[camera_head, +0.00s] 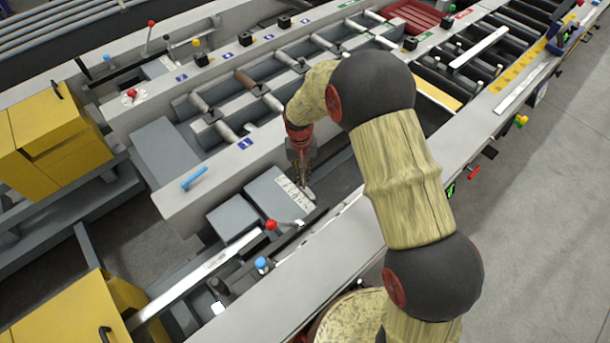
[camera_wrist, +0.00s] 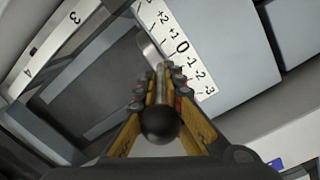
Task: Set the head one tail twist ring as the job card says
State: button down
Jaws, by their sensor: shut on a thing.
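My gripper (camera_head: 303,182) reaches down to a grey block with a white scale plate (camera_head: 290,191) near the front of the table. In the wrist view its fingers (camera_wrist: 160,88) are shut on a grey rod with a black ball end (camera_wrist: 160,122), which points towards the camera. The white scale (camera_wrist: 181,47) beside the rod reads +2, +1, 0, -1, -2, -3. A pale metal piece (camera_wrist: 151,50) lies near the rod's far end, by the scale's upper middle. I cannot tell exactly which mark it meets. No job card can be made out.
A second scale with 3 and 4 (camera_wrist: 52,47) runs along the left in the wrist view. A red-knobbed lever (camera_head: 271,225), a blue knob (camera_head: 261,263) and a blue handle (camera_head: 194,179) stand close by. Several rollers (camera_head: 245,79) lie behind. Yellow boxes (camera_head: 65,130) stand left.

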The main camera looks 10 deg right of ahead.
jog(key=shift+w+a+g+p, duration=0.4)
jog(key=shift+w+p, duration=0.15)
jog(key=shift+w, duration=0.05)
jog(key=w+a, duration=0.1)
jog(key=w+a+f, duration=0.1)
jog(key=w, duration=0.1)
jog(key=c, duration=2.1)
grip_release()
jog(key=shift+o, duration=0.9)
jog(key=shift+s+h, duration=0.1)
jog(key=shift+h, duration=0.2)
notch_tip(320, 180, up, 12)
jog(key=w, duration=0.1)
jog(key=shift+w+a, duration=0.15)
jog(key=shift+a, duration=0.3)
